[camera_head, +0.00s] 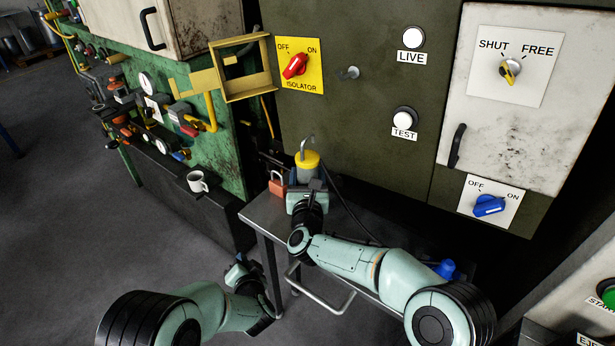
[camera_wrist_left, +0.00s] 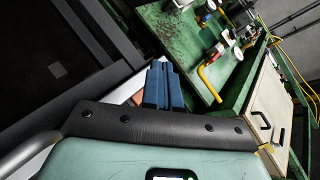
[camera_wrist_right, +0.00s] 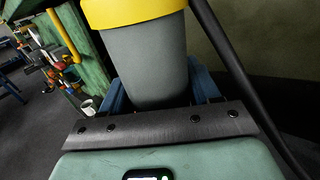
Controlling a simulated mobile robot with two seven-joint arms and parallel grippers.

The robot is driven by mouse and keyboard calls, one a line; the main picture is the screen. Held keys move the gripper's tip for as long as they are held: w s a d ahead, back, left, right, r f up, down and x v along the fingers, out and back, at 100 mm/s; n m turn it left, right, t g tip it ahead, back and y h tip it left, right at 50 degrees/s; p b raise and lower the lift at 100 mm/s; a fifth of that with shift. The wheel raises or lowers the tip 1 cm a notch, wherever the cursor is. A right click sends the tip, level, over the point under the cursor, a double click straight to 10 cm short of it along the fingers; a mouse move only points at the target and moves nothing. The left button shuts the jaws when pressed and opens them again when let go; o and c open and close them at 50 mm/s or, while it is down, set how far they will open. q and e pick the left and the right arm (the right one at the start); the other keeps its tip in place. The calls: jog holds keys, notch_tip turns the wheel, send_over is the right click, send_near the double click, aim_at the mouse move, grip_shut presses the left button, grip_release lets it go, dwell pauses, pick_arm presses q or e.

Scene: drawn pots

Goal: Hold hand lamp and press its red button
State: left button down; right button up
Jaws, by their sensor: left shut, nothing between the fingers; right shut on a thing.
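The hand lamp (camera_head: 307,161) has a grey body, a yellow band and a grey hook on top. It is upright over the back of the small metal table, and a dark cable runs near it. My right gripper (camera_head: 308,184) is shut on its grey body. In the right wrist view the lamp (camera_wrist_right: 146,62) stands between the blue fingers. I see no red button on the lamp in any view. My left gripper (camera_head: 240,262) is low, left of the table and apart from the lamp. In the left wrist view its blue fingers (camera_wrist_left: 157,82) are shut and empty.
A red padlock (camera_head: 278,186) is just left of the lamp on the metal table (camera_head: 258,212). A white mug (camera_head: 197,182) stands on a dark ledge further left. The panel behind has a red isolator switch (camera_head: 295,66). A blue object (camera_head: 446,268) is behind my right arm.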

pick_arm(q)
jog(key=s+d+r+m+t+h, duration=0.2)
jog(key=d+r+m+t, duration=0.2)
jog(key=d+r+t, duration=0.6)
jog(key=w+d+g, duration=0.1)
jog(key=w+d, duration=0.2)
jog(key=w, duration=0.4)
jog(key=shift+d+r+g, duration=0.3)
jog(key=shift+d+r, duration=0.05)
jog(key=shift+w, duration=0.15)
dwell(1.3)
jog(key=shift+w+d, duration=0.25)
jog(key=shift+w, duration=0.05)
jog(key=shift+s+a, duration=0.2)
jog(key=shift+s, duration=0.2)
dwell(0.4)
